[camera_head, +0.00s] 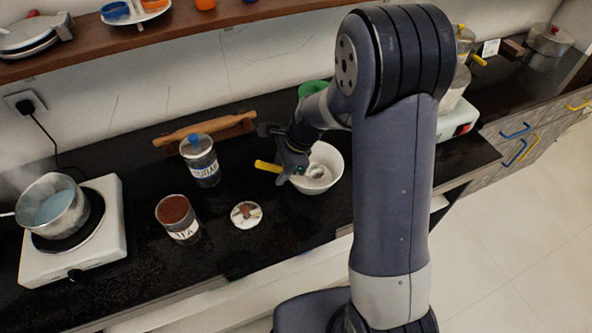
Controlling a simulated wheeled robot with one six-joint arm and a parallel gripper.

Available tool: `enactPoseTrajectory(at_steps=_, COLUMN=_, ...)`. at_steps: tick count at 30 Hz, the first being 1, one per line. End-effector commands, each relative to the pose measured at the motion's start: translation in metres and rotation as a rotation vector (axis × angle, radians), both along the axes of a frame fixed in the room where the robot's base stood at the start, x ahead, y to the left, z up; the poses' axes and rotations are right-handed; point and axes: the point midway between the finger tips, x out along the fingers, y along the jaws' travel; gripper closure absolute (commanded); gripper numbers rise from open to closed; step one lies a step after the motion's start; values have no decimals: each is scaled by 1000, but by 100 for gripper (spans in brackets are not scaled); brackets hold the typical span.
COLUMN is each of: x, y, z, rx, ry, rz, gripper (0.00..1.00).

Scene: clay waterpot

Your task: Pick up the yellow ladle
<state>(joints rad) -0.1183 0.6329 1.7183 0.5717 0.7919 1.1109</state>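The yellow ladle's handle (266,166) sticks out to the left over the rim of the white bowl (334,160). The ladle's head seems to lie inside the bowl, though my gripper partly covers the middle. My gripper (284,172) is at the bowl's left rim, right by the inner end of the yellow handle. Its fingers are small and dark here, and I cannot tell whether they are open, shut or touching the handle.
A sugar jar (200,160), an open tea jar (178,219) and a small round lid (246,214) stand left of the bowl. A rolling pin (204,128) lies behind. A steaming pot (52,207) sits on a hotplate (105,235) far left. A shelf (120,40) runs above.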

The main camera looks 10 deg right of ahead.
Motion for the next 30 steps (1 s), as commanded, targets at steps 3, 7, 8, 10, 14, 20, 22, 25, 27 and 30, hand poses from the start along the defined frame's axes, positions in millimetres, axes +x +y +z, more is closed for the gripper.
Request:
enactPoseTrajectory(at_steps=3, x=0, y=0, z=0, rx=0, ry=0, rz=0, gripper=75)
enactPoseTrajectory(at_steps=7, x=0, y=0, z=0, rx=0, ry=0, rz=0, gripper=85)
enactPoseTrajectory(at_steps=8, x=0, y=0, z=0, rx=0, ry=0, rz=0, gripper=88)
enactPoseTrajectory(at_steps=10, x=0, y=0, z=0, rx=0, ry=0, rz=0, gripper=94)
enactPoseTrajectory(at_steps=14, x=0, y=0, z=0, rx=0, ry=0, rz=0, gripper=100)
enactPoseTrajectory(at_steps=20, x=0, y=0, z=1, rx=0, ry=-1, rz=0, gripper=100)
enactPoseTrajectory(at_steps=22, x=0, y=0, z=2, rx=0, ry=-1, rz=1, gripper=100)
enactPoseTrajectory(at_steps=25, x=1, y=0, z=11, rx=1, ry=-6, rz=1, gripper=100)
enactPoseTrajectory(at_steps=27, x=1, y=0, z=22, rx=2, ry=-6, rz=1, gripper=100)
enactPoseTrajectory(at_steps=30, x=2, y=0, z=43, rx=1, ry=-9, rz=1, gripper=100)
